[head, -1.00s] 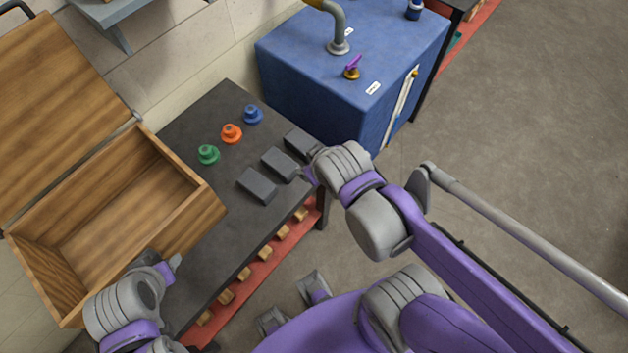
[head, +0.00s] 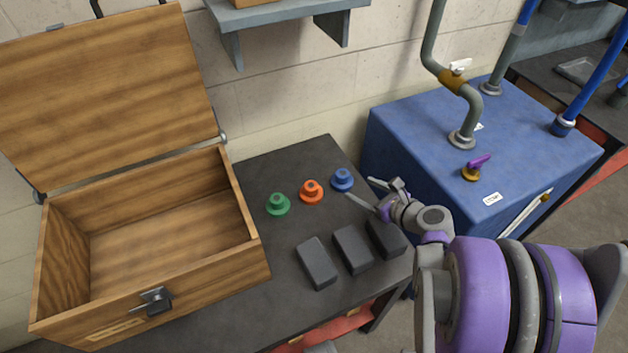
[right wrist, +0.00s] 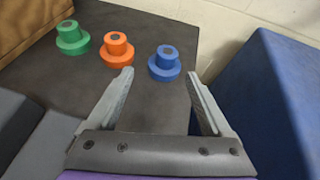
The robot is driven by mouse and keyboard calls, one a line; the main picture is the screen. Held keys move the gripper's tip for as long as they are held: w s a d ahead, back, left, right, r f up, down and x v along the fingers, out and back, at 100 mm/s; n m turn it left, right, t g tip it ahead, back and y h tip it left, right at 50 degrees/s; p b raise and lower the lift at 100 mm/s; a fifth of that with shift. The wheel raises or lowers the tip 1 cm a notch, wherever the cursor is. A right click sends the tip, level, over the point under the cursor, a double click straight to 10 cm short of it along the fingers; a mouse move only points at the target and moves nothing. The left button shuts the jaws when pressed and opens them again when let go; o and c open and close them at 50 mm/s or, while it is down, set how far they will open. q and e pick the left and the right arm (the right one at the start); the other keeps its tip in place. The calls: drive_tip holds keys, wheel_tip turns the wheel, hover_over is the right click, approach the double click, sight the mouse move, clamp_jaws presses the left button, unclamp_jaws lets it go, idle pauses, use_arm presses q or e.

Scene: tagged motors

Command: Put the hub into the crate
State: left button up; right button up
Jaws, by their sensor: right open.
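Three hub-shaped pieces with round flanges stand in a row on the dark table: green (head: 277,204), orange (head: 311,191) and blue (head: 342,180). They also show in the right wrist view as green (right wrist: 72,38), orange (right wrist: 117,50) and blue (right wrist: 164,65). My right gripper (head: 359,189) is open and empty beside the blue hub. In the right wrist view, the blue hub lies ahead, between the spread fingertips (right wrist: 160,77) in the picture. The wooden crate (head: 200,283) stands at the left with its lid up; its visible inside is empty. My left gripper is out of view.
Three dark blocks (head: 317,263) lie on the table (head: 262,305) in front of the hubs. A blue cabinet (head: 420,150) with pipes and a purple-handled valve (head: 474,168) stands at the right. A grey shelf (head: 290,18) hangs above the table.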

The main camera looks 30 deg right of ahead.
sight(344, 174)
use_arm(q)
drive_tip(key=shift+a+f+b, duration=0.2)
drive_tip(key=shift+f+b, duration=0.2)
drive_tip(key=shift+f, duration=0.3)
use_arm(e)
drive_tip(key=shift+m, duration=0.6)
drive_tip(key=x, duration=0.3)
drive_tip(key=d+x, duration=0.1)
drive_tip(key=x, duration=0.1)
drive_tip(key=shift+w, duration=0.15)
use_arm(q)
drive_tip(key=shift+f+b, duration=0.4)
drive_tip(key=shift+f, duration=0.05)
use_arm(e)
drive_tip(key=shift+r+x, duration=0.1)
drive_tip(key=shift+x, duration=1.4)
drive_tip(key=shift+r+x, duration=0.15)
drive_tip(key=shift+x, duration=1.35)
drive_tip(key=shift+w+d, duration=0.1)
drive_tip(key=shift+d, duration=0.05)
clamp_jaws()
